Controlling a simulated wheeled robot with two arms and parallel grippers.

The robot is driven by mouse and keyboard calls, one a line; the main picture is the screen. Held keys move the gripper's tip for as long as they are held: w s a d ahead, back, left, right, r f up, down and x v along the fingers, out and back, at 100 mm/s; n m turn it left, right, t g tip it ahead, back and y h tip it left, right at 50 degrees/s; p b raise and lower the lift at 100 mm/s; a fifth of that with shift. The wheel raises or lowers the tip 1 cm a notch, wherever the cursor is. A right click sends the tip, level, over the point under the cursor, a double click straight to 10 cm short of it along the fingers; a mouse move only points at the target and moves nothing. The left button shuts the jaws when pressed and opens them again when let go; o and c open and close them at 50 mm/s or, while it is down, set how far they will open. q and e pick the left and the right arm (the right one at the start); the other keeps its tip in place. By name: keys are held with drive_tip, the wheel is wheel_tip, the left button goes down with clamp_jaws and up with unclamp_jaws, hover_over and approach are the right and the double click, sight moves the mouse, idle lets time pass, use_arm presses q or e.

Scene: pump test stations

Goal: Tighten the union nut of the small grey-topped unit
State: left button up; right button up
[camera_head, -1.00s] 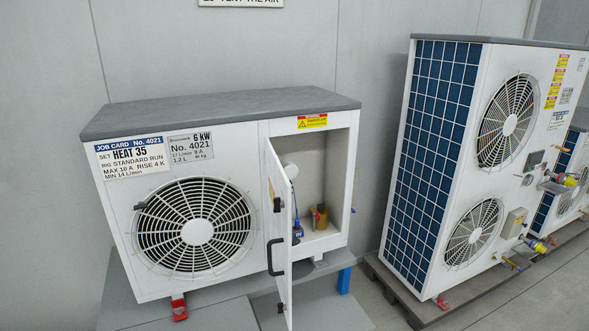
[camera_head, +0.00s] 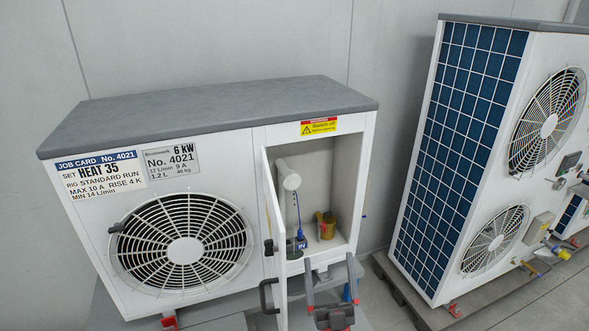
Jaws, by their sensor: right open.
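The small grey-topped unit (camera_head: 215,110) stands at the left with its service door (camera_head: 275,245) swung open. In its open compartment (camera_head: 345,180) I see a white cylinder-like part (camera_head: 288,178), a blue part marked "IN" (camera_head: 301,243) with a thin blue line, and a brown-yellow fitting or cup (camera_head: 326,230). I cannot make out which part is the union nut; the door hides the compartment's left side. My right gripper (camera_head: 331,265) is open and empty, its two fingers pointing up below and in front of the compartment opening. My left gripper is not in view.
The door's black handle (camera_head: 268,296) sticks out just left of my right gripper. A taller unit (camera_head: 460,150) with a blue grille stands at the right on a pallet (camera_head: 405,295). A strip of floor lies between the units. A grey wall is behind.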

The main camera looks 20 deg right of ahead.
drive_tip(key=w+d+r+g+y+p, duration=0.1)
drive_tip(key=w+d+g+p, duration=0.1)
drive_tip(key=w, duration=0.4)
drive_tip(key=w+d+r+g+p, duration=0.2)
drive_tip(key=w+g+p, duration=0.1)
drive_tip(key=w, duration=0.3)
drive_tip(key=n+g+y+p, duration=0.3)
drive_tip(key=n+g+y, duration=0.1)
drive_tip(key=g+y, duration=0.1)
approach(294, 184)
drive_tip(key=w+b, duration=0.1)
drive_tip(key=w, duration=0.3)
drive_tip(key=w+b, duration=0.1)
drive_tip(key=w, duration=0.3)
drive_tip(key=w+b, duration=0.1)
drive_tip(key=w, duration=0.4)
drive_tip(key=shift+a+b, duration=0.3)
drive_tip(key=shift+b, duration=0.05)
drive_tip(key=shift+w+a+r+b, duration=0.15)
drive_tip(key=shift+w+b, duration=0.2)
drive_tip(key=shift+w, duration=0.4)
drive_tip(key=shift+c, duration=0.3)
drive_tip(key=c, duration=1.3)
drive_tip(key=shift+o, duration=0.2)
